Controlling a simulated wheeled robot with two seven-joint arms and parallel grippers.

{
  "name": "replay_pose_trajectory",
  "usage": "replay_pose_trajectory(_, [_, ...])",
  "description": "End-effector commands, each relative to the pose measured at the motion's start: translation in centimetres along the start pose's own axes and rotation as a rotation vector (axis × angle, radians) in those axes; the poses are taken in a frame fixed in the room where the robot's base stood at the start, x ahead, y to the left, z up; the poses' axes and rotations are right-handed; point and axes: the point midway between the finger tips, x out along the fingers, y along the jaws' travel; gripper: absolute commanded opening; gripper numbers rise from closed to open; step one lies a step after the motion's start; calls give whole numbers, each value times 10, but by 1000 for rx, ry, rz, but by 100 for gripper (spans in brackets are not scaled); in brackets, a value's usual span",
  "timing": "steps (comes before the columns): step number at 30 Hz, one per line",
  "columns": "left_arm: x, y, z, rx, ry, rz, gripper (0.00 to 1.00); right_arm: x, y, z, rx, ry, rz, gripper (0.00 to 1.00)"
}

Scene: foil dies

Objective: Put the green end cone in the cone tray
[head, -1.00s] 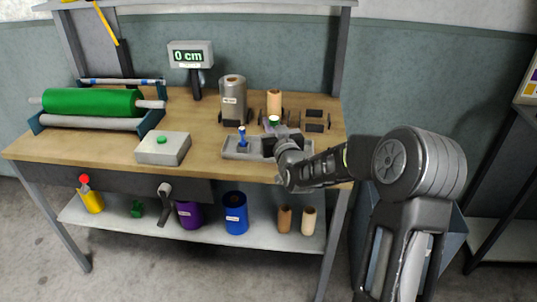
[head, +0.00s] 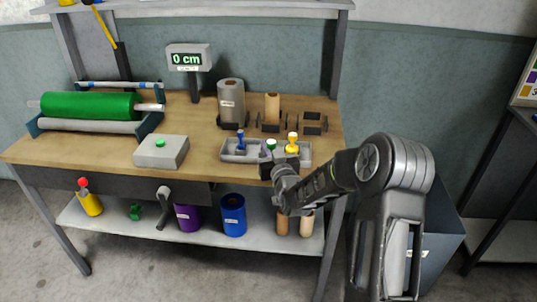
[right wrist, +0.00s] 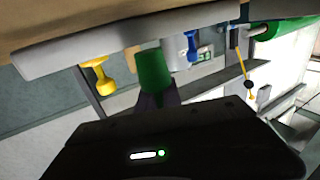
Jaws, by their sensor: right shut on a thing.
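The green end cone (head: 271,144) is in my right gripper (head: 277,157), at the front edge of the grey cone tray (head: 231,157). In the right wrist view the green cone (right wrist: 153,70) stands out from between the jaws, beside the tray's pale edge (right wrist: 70,53). I cannot tell whether it touches the tray. A blue cone (head: 240,141) stands in the tray's left part and a yellow cone (head: 292,142) in its right part. My right gripper hides part of the tray's middle. My left gripper is not in view.
Behind the tray stand a grey roll (head: 231,103), a tan roll (head: 272,106) and dark holders (head: 314,124). A grey box with a green button (head: 161,152) is to the left. Below, the shelf (head: 110,225) holds purple and blue rolls and a green object (head: 135,212).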

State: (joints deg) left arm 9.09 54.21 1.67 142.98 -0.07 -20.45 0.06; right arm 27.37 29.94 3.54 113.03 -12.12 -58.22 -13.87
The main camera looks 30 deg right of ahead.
Motion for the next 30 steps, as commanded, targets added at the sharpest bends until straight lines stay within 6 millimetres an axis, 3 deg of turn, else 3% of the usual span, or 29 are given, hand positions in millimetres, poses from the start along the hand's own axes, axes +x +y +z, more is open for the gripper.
replay_pose_trajectory(6, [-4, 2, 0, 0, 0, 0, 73, 0, 0, 29, 1, -2, 1, 0])
replay_pose_trajectory(19, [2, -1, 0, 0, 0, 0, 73, 0, 0, 35, 0, 0, 0, 0])
replay_pose_trajectory(20, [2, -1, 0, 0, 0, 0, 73, 0, 0, 35, 0, 0, 0, 10])
replay_pose_trajectory(21, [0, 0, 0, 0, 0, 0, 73, 0, 0, 34, 0, -1, 0, 13])
replay_pose_trajectory(27, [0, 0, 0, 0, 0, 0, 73, 0, 0, 34, 0, -1, 0, 30])
replay_pose_trajectory(30, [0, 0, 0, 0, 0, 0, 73, 0, 0, 34, 0, -1, 0, 31])
